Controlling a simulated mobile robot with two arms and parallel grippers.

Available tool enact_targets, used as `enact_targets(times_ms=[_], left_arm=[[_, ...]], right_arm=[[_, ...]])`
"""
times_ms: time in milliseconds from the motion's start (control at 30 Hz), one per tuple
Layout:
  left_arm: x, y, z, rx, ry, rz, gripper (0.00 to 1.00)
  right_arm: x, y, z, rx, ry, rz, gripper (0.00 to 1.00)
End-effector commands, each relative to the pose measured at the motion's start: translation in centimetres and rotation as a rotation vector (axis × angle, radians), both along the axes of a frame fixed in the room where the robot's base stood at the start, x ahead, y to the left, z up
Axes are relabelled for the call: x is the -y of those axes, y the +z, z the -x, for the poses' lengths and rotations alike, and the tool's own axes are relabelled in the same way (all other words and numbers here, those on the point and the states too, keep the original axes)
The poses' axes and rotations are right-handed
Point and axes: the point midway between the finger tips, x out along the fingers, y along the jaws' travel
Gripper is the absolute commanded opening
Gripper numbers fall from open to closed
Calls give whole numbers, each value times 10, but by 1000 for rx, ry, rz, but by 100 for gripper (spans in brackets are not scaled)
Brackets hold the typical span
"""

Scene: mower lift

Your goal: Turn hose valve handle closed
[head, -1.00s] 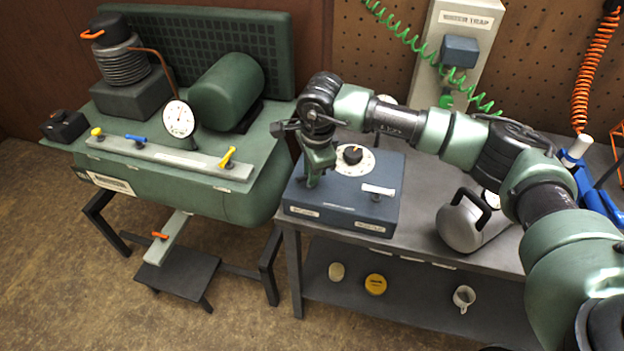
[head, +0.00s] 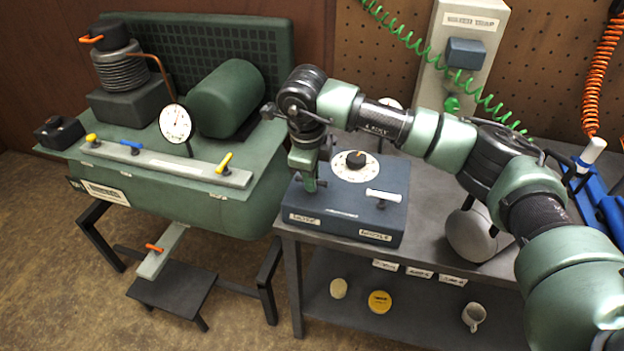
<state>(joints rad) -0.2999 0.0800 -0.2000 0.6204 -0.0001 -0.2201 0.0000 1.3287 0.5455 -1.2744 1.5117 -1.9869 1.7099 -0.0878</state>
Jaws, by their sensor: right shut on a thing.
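A blue-grey control box (head: 345,219) stands on the left end of the bench. On its top is a white dial with a black knob (head: 355,160). A white handle (head: 386,195) sits on a dark stem at the box's right front, roughly along the front edge. My right gripper (head: 309,186) points down over the box's left front and is shut on a small handle there, which its fingers mostly hide. The front labels are too blurred to read, so I cannot tell which handle is the hose valve's. My left gripper is not in view.
Left of the bench is a green compressor (head: 230,205) with a gauge (head: 175,124) and yellow and blue levers on a rail. A gap separates compressor and bench.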

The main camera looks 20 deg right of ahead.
Motion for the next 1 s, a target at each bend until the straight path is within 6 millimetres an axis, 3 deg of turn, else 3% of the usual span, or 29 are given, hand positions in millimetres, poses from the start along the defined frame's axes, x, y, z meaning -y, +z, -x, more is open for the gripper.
enact_targets(times_ms=[500,533,600,1000], left_arm=[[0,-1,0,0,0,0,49],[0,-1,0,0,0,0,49],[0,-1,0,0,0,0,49],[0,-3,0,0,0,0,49]], right_arm=[[0,2,-1,6,-18,-2,0],[0,2,-1,6,-18,-2,22],[0,2,-1,4,-18,-1,35],[-1,8,0,5,-16,-2,35]])
